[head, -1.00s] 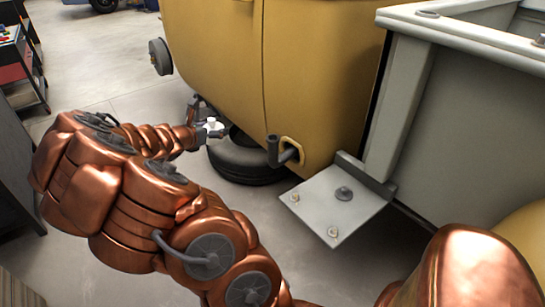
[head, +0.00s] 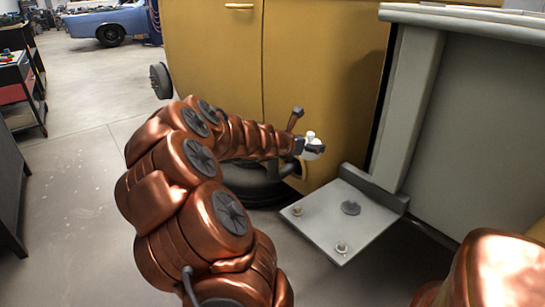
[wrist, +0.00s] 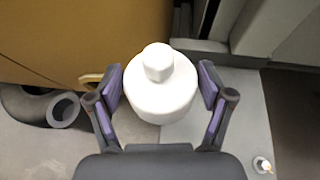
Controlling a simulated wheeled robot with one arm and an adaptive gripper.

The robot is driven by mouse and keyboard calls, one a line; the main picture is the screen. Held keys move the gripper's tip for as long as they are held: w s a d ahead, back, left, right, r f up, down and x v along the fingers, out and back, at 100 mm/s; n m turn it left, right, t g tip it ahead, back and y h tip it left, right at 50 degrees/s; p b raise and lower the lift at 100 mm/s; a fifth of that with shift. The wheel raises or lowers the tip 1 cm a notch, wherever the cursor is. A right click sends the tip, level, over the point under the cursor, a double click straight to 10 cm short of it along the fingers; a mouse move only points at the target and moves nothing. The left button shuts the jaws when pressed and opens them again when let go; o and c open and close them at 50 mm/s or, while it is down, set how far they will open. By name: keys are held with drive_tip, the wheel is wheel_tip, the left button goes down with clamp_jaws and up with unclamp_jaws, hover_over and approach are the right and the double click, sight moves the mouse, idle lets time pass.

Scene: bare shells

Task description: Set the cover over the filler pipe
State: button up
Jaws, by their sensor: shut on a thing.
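The cover (wrist: 160,92) is a white round cap with a knob on top. My gripper (wrist: 158,82) is shut on it, with the purple-padded fingers on either side. In the head view the white cover (head: 311,141) shows upright at the end of my arm, in front of the yellow body. The filler pipe (wrist: 63,111) is a dark grey bent pipe with a round open mouth. In the wrist view it lies to the left of the cover, and the two are apart.
The yellow vehicle body (head: 215,65) rises behind my gripper, with a tyre (head: 255,190) below it. A grey plate (head: 340,230) with bolts juts out to the right, beside a grey box wall (head: 460,120). Open floor (head: 75,185) lies to the left.

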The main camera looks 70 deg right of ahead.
drive_tip(key=w+d, duration=0.1)
drive_tip(key=w, duration=0.3)
drive_tip(key=w+d+f+b, duration=0.1)
drive_tip(key=w+d, duration=0.1)
drive_tip(key=w, duration=0.3)
drive_tip(key=w+d+b, duration=0.1)
drive_tip(key=w+d, duration=0.1)
drive_tip(key=w, duration=0.3)
drive_tip(key=shift+w+d+f, duration=0.15)
drive_tip(key=shift+f, duration=0.05)
drive_tip(key=shift+w+f+b, duration=0.1)
drive_tip(key=shift+f+b, duration=0.9)
drive_tip(key=shift+f, duration=0.75)
drive_tip(key=shift+f, duration=0.6)
drive_tip(key=o, duration=0.8)
drive_tip(key=shift+o, duration=0.2)
